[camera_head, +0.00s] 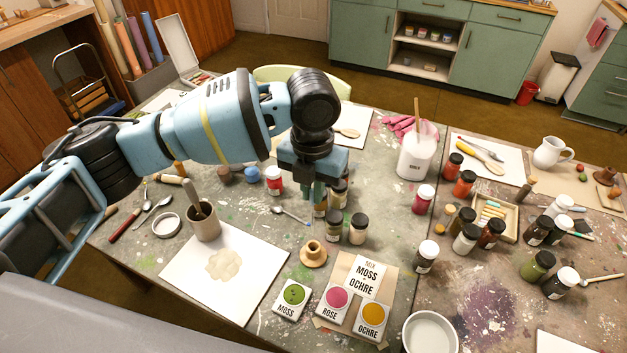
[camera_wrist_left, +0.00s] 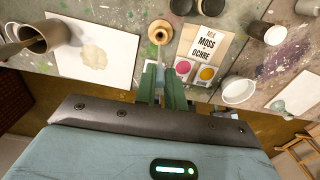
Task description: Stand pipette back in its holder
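My left gripper (camera_head: 313,193) points down over the middle of the table, behind the holder in the head view. In the left wrist view a pale, narrow thing, which looks like the pipette (camera_wrist_left: 160,73), sits between the green fingers (camera_wrist_left: 162,88), which appear shut on it. In the head view I cannot make the pipette out against the gripper and jars. The holder, a small round wooden stand with a hole in its neck (camera_head: 313,253), stands upright on the table. It also shows just beyond the fingertips in the left wrist view (camera_wrist_left: 159,31). My right gripper is out of view.
Dark-lidded jars (camera_head: 333,226) stand close beside the gripper. The recipe card (camera_head: 366,275) and the moss, rose and ochre pigment blocks lie right of and in front of the holder. A stained white sheet (camera_head: 256,266) and a cup (camera_head: 204,225) are to the left.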

